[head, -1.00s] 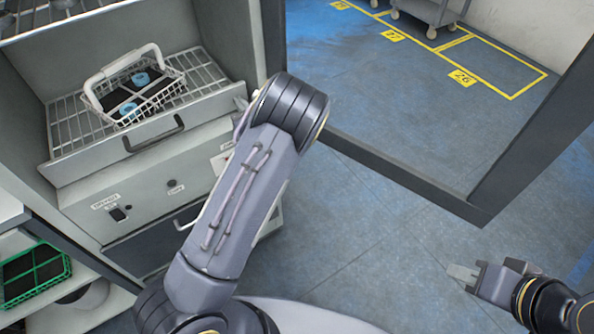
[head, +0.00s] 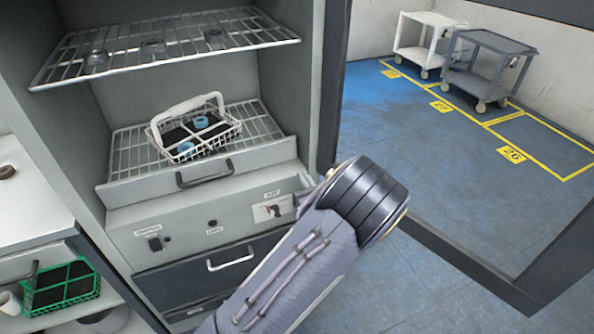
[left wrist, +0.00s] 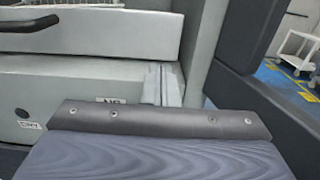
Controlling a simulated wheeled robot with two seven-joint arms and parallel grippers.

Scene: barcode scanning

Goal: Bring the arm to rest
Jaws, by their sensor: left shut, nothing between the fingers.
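My left arm (head: 300,262) rises from the bottom of the head view to a dark ringed joint (head: 368,200) in front of the cabinet's right edge. The part of the arm beyond that joint is mostly hidden behind it. In the left wrist view, the front part of my left gripper (left wrist: 160,118) fills the lower middle as a dark plate with screws. It is shut and empty, with the cabinet front behind it. My right gripper is in neither current view.
The cabinet (head: 130,222) has an upper wire shelf (head: 165,52) and a pulled-out rack bearing a white basket (head: 195,135) with blue-ringed items. A green basket (head: 62,290) sits lower left. A dark frame (head: 450,245) stands right. Carts (head: 490,65) stand on the far blue floor.

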